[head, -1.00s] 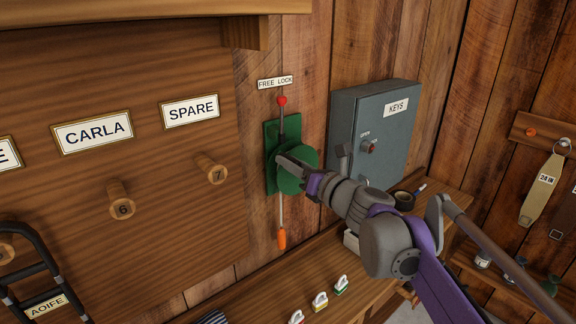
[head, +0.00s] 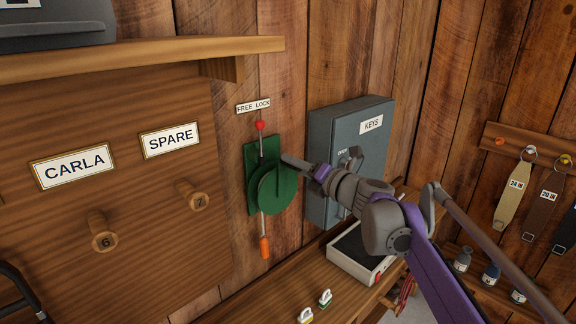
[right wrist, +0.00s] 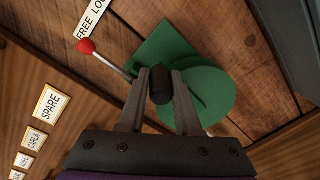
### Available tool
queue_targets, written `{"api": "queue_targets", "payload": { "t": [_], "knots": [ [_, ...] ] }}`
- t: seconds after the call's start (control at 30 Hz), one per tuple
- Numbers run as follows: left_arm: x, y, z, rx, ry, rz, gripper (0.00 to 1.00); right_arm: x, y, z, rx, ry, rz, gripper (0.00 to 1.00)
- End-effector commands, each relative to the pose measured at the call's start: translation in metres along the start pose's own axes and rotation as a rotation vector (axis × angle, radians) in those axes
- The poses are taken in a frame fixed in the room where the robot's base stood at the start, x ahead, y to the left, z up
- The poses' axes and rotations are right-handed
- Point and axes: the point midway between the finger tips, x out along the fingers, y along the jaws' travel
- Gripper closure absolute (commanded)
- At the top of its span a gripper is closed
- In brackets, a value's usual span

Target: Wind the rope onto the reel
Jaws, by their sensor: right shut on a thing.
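The green reel (head: 277,190) is a round disc on a green backplate (head: 250,155) fixed to the plank wall. It also shows in the right wrist view (right wrist: 208,92). A thin pale rope (head: 262,224) hangs straight down from it and ends in an orange piece (head: 264,248). A red-tipped lever (head: 260,126) stands above the reel, under the FREE LOCK label (head: 253,106). My right gripper (head: 287,160) is at the reel's upper edge. In the right wrist view its fingers are shut on a dark crank knob (right wrist: 161,85). My left gripper is out of view.
A grey KEYS cabinet (head: 334,140) is on the wall just right of the reel, close behind my right arm. Pegs 6 (head: 103,232) and 7 (head: 192,195) jut out at left.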

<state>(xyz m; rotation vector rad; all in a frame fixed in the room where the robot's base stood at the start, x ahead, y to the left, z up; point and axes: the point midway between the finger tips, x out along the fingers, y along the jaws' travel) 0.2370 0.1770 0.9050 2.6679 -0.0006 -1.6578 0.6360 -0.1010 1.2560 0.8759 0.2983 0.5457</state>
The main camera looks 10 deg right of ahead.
Motion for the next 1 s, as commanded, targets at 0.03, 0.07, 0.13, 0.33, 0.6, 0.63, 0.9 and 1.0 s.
{"api": "queue_targets", "payload": {
  "t": [0.03,0.07,0.13,0.33,0.6,0.63,0.9,1.0],
  "knots": [
    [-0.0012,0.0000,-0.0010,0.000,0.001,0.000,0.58,-0.0001,-0.0031,0.0031,-0.003,-0.002,-0.004,1.00],
    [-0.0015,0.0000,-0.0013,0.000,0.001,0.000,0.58,0.0000,-0.0040,0.0038,-0.003,-0.002,-0.004,1.00],
    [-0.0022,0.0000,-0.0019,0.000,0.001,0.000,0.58,0.0000,-0.0059,0.0052,-0.004,-0.002,-0.004,1.00],
    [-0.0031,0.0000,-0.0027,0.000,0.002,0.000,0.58,-0.0001,-0.0100,0.0074,-0.005,-0.001,-0.005,1.00],
    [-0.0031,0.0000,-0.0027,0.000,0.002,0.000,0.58,-0.0002,-0.0121,0.0075,-0.007,-0.001,-0.007,1.00],
    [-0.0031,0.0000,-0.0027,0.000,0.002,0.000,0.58,-0.0002,-0.0122,0.0074,-0.007,0.000,-0.007,1.00],
    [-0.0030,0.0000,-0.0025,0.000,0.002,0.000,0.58,-0.0002,-0.0125,0.0070,-0.007,0.000,-0.007,0.52],
    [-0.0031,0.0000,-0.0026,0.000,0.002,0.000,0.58,-0.0001,-0.0115,0.0071,-0.006,0.000,-0.005,0.38]
  ]
}}
